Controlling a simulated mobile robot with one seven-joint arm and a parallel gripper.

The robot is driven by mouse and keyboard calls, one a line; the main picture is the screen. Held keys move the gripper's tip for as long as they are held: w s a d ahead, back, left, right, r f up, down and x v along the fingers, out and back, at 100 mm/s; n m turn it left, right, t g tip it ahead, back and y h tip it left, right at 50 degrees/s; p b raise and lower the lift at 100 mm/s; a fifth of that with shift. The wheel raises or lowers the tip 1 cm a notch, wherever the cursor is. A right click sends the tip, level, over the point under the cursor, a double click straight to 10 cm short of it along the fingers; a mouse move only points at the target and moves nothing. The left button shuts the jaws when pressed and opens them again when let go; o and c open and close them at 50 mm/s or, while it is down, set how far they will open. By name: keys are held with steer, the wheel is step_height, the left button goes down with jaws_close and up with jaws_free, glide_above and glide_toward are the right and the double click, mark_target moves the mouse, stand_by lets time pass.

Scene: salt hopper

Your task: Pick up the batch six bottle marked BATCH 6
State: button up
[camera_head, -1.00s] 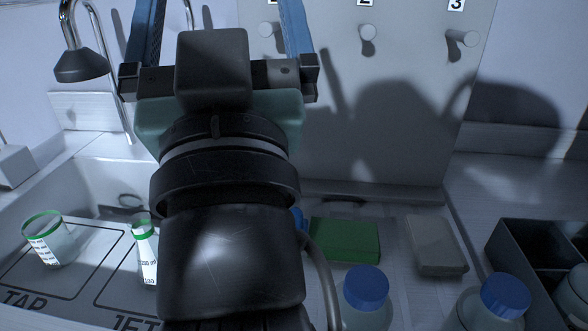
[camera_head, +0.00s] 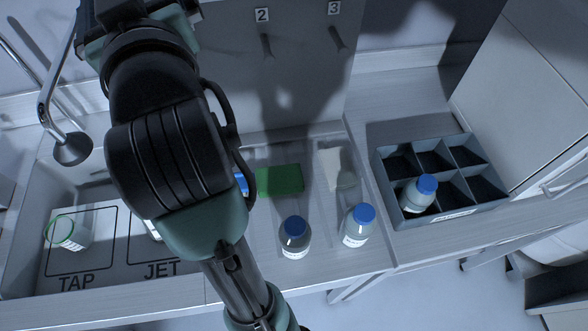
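Several bottles with blue caps are in view, and I cannot read BATCH 6 on any of them. One bottle (camera_head: 295,240) and another bottle (camera_head: 356,228) to its right stand upright near the counter's front edge, with white labels. A third bottle (camera_head: 417,195) stands in a compartment of the grey divided crate (camera_head: 452,219). A bit of blue (camera_head: 242,184) shows beside my arm, mostly hidden. My gripper (camera_head: 98,18) is at the top left, away from the bottles. Its fingers are cut off by the frame edge, so their opening is hidden.
A green block (camera_head: 279,180) and a pale block (camera_head: 331,166) lie behind the bottles. A curved tap (camera_head: 72,148) is at left. A panel (camera_head: 290,75) with numbered pegs stands behind.

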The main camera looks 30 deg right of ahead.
steer(key=d+f+n+g+p, duration=0.3)
steer(key=g+p, duration=0.2)
steer(key=p, duration=0.3)
steer(key=n+g+p, duration=0.3)
steer(key=n+g, duration=1)
glide_above(296, 223)
steer(key=shift+y, duration=0.3)
step_height(296, 223, down, 24)
steer(key=shift+r, duration=0.15)
step_height(296, 223, down, 7)
steer(key=shift+r+b, duration=0.2)
steer(key=shift+b, duration=0.4)
steer(key=shift+s+a+f+p, duration=0.1)
steer(key=shift+f+p, duration=0.35)
steer(key=shift+f, duration=1.1)
steer(key=shift+s+a+f+p, duration=0.1)
steer(key=shift+f+p, duration=0.35)
steer(key=shift+f, duration=1.05)
steer(key=shift+d, duration=0.1)
jaws_close()
steer(key=shift+r, duration=0.1)
